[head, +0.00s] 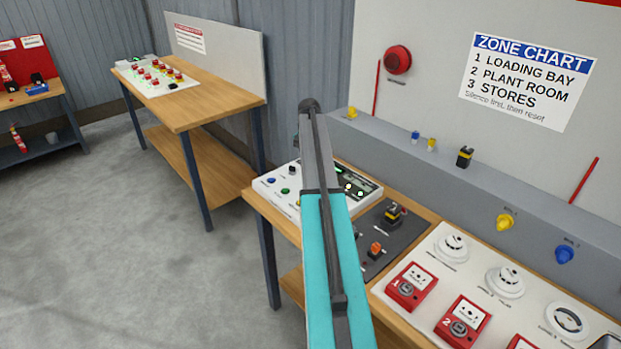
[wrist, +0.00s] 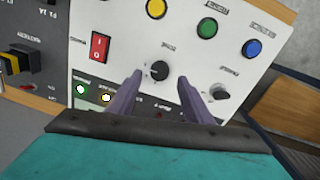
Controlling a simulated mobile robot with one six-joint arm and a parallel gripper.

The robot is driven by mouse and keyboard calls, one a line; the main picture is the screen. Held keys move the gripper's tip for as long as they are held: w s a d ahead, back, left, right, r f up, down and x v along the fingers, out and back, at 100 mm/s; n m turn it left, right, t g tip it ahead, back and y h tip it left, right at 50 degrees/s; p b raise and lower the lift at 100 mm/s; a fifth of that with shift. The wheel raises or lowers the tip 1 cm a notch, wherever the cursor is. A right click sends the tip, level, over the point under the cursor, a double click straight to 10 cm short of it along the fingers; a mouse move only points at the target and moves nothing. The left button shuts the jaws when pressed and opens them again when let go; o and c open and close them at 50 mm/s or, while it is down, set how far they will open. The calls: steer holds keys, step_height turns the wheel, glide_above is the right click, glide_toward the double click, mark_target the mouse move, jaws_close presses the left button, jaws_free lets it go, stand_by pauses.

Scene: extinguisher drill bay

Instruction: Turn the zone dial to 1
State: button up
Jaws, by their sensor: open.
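A round black dial (wrist: 160,72) sits on the white control panel (wrist: 125,40) in the wrist view, most likely the zone dial. Its pointer and numbers are too small to read. My gripper (wrist: 165,78) is open, with its purple-grey fingers reaching toward the panel on either side of the dial in the picture. I cannot tell whether they touch it. In the head view the white panel (head: 263,186) stands at the left end of the near bench, and my arm hides its middle, the dial and my gripper.
Around the dial are a red rocker switch (wrist: 100,46), yellow (wrist: 156,8), green (wrist: 207,26) and blue (wrist: 252,47) buttons, and a grey-black knob (wrist: 219,93). A dark plate (head: 378,262) with switches adjoins the panel. The zone chart (head: 522,80) hangs on the backboard.

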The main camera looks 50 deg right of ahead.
steer(key=shift+s+f+p, duration=0.1)
steer(key=shift+f+p, duration=0.35)
steer(key=shift+f, duration=1.15)
steer(key=shift+c, duration=0.5)
